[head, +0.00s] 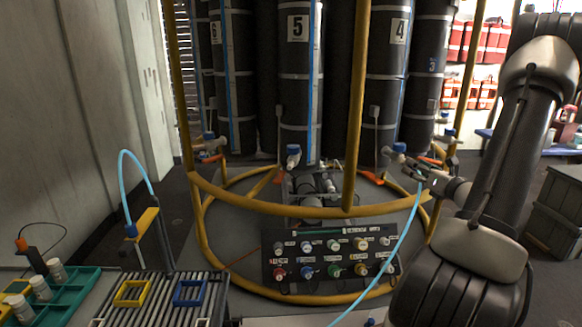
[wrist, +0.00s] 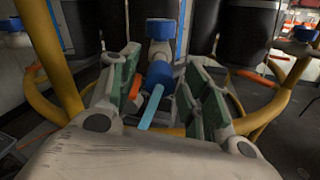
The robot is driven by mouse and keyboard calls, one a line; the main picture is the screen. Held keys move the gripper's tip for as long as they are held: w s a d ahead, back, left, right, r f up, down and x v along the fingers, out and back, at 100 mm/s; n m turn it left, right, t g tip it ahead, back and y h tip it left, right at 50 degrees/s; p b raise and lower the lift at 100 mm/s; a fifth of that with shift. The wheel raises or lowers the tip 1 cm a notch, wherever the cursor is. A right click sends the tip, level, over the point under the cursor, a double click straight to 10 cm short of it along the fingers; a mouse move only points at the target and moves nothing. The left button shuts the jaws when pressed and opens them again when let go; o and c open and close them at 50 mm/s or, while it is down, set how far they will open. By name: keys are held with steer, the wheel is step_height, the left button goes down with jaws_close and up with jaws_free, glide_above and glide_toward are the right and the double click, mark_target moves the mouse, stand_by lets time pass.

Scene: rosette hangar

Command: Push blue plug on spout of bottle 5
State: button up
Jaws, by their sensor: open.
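Bottle 5 (head: 298,75) is the dark cylinder at the middle of the rack. Its spout (head: 293,160), with a blue top, hangs below it, with no hose. My gripper (head: 425,178) is to the right, by the spout (head: 399,150) under the bottle marked 4 (head: 388,70). In the wrist view my gripper (wrist: 158,90) is open, its green pads on either side of a blue plug (wrist: 160,75) with a light blue hose (wrist: 150,108). The plug lines up with a white spout (wrist: 160,50) under a blue top; I cannot tell whether it is fully seated.
Yellow rails (head: 270,208) and an upright post (head: 356,110) surround the bottles. A panel of coloured knobs (head: 330,262) stands low in front. At left, another blue hose (head: 124,175) ends by a yellow holder (head: 146,220). A slatted rack (head: 160,303) is in front.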

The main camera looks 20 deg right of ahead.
stand_by(0.5)
jaws_close()
steer(key=shift+s, duration=0.1)
steer(key=shift+s+d, duration=0.1)
steer(key=shift+s, duration=2.85)
